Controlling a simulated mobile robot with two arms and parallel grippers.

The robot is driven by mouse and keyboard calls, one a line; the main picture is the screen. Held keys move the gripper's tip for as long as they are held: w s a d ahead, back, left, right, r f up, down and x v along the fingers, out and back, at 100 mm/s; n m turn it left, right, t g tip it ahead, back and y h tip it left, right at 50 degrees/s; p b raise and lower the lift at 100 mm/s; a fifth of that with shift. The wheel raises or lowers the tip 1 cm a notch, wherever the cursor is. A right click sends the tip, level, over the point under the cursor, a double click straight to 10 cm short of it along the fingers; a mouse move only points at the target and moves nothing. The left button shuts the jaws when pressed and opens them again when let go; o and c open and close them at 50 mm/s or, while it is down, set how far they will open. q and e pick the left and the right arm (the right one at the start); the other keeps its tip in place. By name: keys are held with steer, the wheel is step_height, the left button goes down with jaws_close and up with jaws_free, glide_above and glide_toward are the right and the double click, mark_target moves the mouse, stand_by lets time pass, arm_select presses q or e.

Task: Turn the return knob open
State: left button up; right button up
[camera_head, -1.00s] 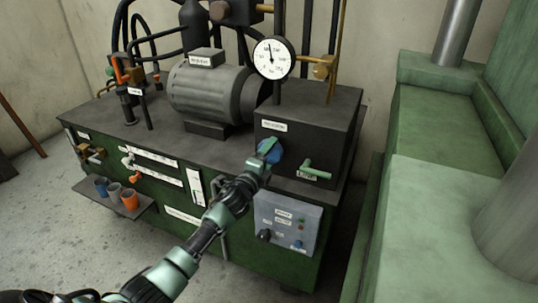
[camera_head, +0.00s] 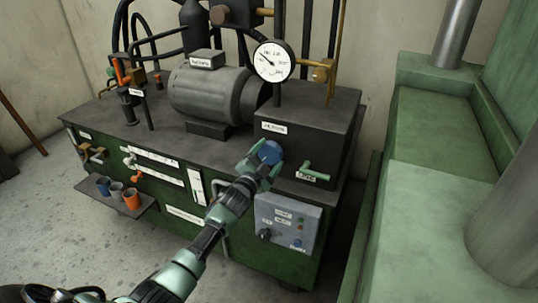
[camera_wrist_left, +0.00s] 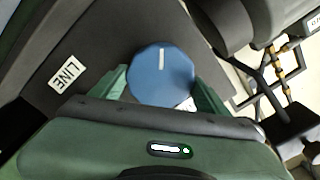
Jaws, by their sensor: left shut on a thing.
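The blue round knob (camera_head: 270,152) sits on the front face of the dark box at the right end of the machine. A small label is above it, too small to read surely. My left gripper (camera_head: 262,164) is shut on the knob. In the left wrist view the knob (camera_wrist_left: 162,76) shows a white mark on its face, and the fingers (camera_wrist_left: 160,92) of my left gripper stand on either side of it. My right gripper is not in view.
A gauge (camera_head: 272,61) stands above the box. A grey control panel (camera_head: 288,224) is below. Cups (camera_head: 132,199) stand on a side shelf.

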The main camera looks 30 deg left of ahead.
arm_select(q)
steer(key=shift+f+n, duration=0.1)
steer(key=shift+n, duration=0.4)
steer(key=o, duration=1.4)
steer(key=shift+s, duration=0.1)
steer(key=s, duration=0.7)
steer(key=shift+s+d, duration=0.2)
steer(key=shift+s, duration=0.1)
